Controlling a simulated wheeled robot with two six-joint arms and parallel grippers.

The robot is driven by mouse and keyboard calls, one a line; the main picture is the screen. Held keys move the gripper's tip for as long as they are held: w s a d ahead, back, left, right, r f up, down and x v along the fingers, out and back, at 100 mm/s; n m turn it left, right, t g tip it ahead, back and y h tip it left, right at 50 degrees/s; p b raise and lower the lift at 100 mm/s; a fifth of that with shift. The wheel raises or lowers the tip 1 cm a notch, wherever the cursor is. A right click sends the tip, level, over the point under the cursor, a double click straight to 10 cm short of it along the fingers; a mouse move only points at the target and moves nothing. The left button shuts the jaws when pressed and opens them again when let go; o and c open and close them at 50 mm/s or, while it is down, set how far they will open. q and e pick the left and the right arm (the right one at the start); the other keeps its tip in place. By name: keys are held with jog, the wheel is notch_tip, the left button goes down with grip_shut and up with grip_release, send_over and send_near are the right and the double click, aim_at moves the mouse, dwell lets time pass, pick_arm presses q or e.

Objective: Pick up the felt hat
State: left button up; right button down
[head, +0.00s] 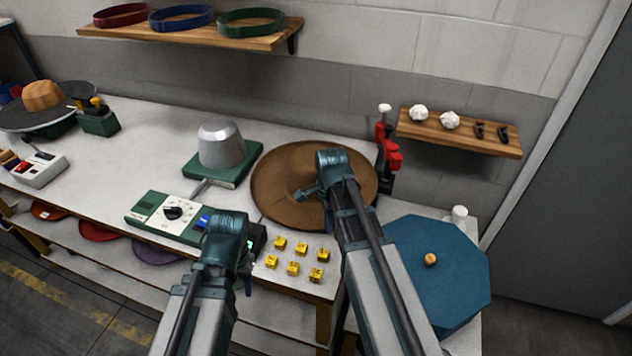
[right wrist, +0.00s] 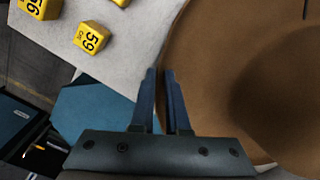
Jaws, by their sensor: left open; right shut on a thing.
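The brown felt hat (head: 275,180) lies on the white worktop, its wide round brim facing up. My right gripper (head: 306,194) is over it in the head view, and my right wrist covers its middle. In the right wrist view the hat (right wrist: 215,60) fills the right side, with a darker round area in it. There my right gripper's fingers (right wrist: 162,72) are close together at the brim's edge, shut on the brim. My left gripper (head: 250,262) is open and empty in front of the green control box, partly hidden by its own wrist.
A metal dome on a green base (head: 220,145) stands left of the hat. Several yellow number blocks (head: 293,268) lie in front. A blue octagonal box (head: 450,285) with a knob is at right.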

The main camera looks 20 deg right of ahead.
jog(key=shift+r, duration=0.2)
notch_tip(320, 180, up, 18)
jog(key=p, duration=1.8)
jog(key=shift+f, duration=0.2)
jog(key=c, duration=1.4)
grip_release()
grip_shut()
jog(key=shift+f, duration=0.1)
